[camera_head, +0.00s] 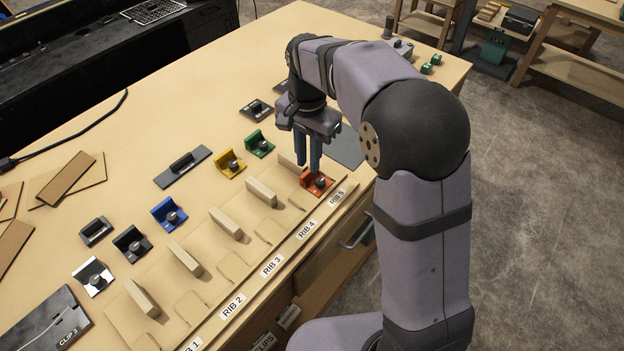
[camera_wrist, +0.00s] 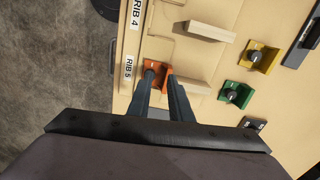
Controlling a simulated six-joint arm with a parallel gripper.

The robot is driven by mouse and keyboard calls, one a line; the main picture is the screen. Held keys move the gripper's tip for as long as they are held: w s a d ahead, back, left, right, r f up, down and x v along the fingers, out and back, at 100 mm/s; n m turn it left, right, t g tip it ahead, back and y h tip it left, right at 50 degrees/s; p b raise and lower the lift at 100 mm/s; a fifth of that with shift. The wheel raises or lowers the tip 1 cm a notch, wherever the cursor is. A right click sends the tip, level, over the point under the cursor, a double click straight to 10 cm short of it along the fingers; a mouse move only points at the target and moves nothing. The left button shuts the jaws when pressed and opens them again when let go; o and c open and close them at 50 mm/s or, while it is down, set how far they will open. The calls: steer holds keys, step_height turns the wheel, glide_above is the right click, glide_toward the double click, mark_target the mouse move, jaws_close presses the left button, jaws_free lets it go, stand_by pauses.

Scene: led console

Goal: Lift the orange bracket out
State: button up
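The orange bracket (camera_head: 317,184) sits in the slot at the RIB 5 label, at the right end of the row, with a dark knob on it. In the wrist view the orange bracket (camera_wrist: 164,70) shows at and beyond the fingertips. My gripper (camera_head: 308,169) points down at the bracket's back edge, with its two blue-grey fingers apart. In the wrist view my gripper (camera_wrist: 160,80) has a gap between the fingers, with orange showing there. I cannot tell whether the fingertips touch the bracket.
A wooden rib (camera_head: 292,161) stands close beside my gripper, with several more ribs along the row to the left. Green (camera_head: 260,146), yellow (camera_head: 230,166) and blue (camera_head: 168,214) brackets lie on the table behind the row. A dark flat plate (camera_head: 346,148) lies behind the orange bracket.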

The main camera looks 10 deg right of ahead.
mark_target(302, 176)
steer(key=shift+w+a+r+m, duration=0.15)
steer(key=shift+w+a+m, duration=0.35)
steer(key=shift+w+a, duration=0.35)
steer(key=shift+s+d+f+p, duration=0.1)
steer(key=shift+f+p, duration=0.7)
steer(key=shift+f, duration=1.05)
steer(key=shift+d+f+p, duration=0.1)
steer(key=shift+f+p, duration=0.7)
steer(key=shift+f, duration=1)
steer(key=shift+c, duration=0.4)
jaws_close()
